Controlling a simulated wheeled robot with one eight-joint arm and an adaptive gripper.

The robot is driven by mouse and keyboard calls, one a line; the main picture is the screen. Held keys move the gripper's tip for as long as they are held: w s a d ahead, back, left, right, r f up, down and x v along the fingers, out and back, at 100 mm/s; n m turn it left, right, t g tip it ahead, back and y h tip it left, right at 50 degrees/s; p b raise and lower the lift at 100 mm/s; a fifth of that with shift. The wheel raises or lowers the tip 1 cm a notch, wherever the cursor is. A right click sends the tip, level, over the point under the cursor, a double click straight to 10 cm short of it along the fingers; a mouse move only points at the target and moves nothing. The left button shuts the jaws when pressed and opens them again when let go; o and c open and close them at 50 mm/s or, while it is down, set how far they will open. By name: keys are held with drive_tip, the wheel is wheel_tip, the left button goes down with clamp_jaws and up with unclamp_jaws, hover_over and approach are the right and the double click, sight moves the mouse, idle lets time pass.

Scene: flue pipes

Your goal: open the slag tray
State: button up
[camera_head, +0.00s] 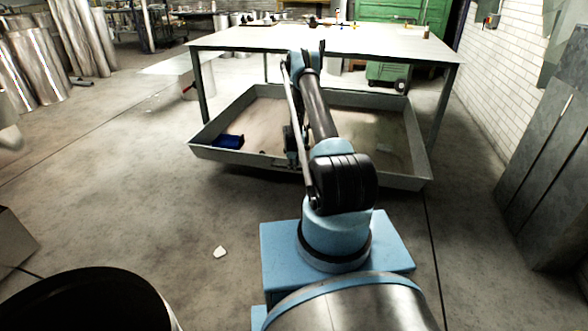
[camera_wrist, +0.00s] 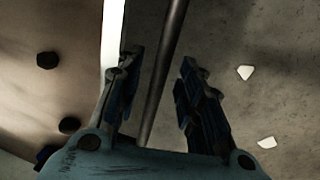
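The slag tray (camera_head: 232,157) is a wide, shallow grey metal tray under the table, its front part standing out ahead of the table legs. In the wrist view its rim (camera_wrist: 113,28) is a bright strip on the left. A dark round bar (camera_wrist: 172,40), apparently the tray's handle, runs beside the rim. My gripper (camera_wrist: 160,62) is open, one finger on each side of the bar, with a gap visible on the right. Whether the left finger touches the rim or bar I cannot tell. In the head view my gripper (camera_head: 297,150) is at the tray's front, largely hidden by my arm.
A blue object (camera_head: 228,141) and dark lumps (camera_wrist: 47,60) lie in the tray. The metal table (camera_head: 330,40) stands over it. Grey slabs (camera_head: 545,165) lean at right; a dark drum (camera_head: 85,300) is at lower left. The floor before the tray is mostly clear, with a pale scrap (camera_head: 220,252).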

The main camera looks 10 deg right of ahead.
wheel_tip(320, 180, up, 11)
drive_tip(key=s, duration=0.2)
drive_tip(key=shift+a+r, duration=0.2)
drive_tip(key=shift+a, duration=0.25)
drive_tip(key=s+r+m, duration=0.1)
drive_tip(key=s+r, duration=0.3)
drive_tip(key=r, duration=0.6)
drive_tip(key=s+r+m, duration=0.2)
drive_tip(key=s+r, duration=0.1)
drive_tip(key=r, duration=0.7)
drive_tip(key=s+r+m, duration=0.3)
drive_tip(key=s+r, duration=1.1)
drive_tip(key=s, duration=0.1)
drive_tip(key=s+r+m, duration=0.2)
drive_tip(key=s+r, duration=0.1)
drive_tip(key=s, duration=0.7)
drive_tip(key=s+r+m, duration=0.1)
drive_tip(key=s+r, duration=0.2)
drive_tip(key=s, duration=0.7)
drive_tip(key=s+f+m, duration=0.2)
drive_tip(key=s+f, duration=0.1)
drive_tip(key=s, duration=0.5)
drive_tip(key=s+f+m, duration=0.2)
drive_tip(key=s+f, duration=0.1)
drive_tip(key=s, duration=0.6)
drive_tip(key=shift+s+d+f+y, duration=0.25)
drive_tip(key=shift+f+y, duration=0.1)
drive_tip(key=shift+y, duration=0.05)
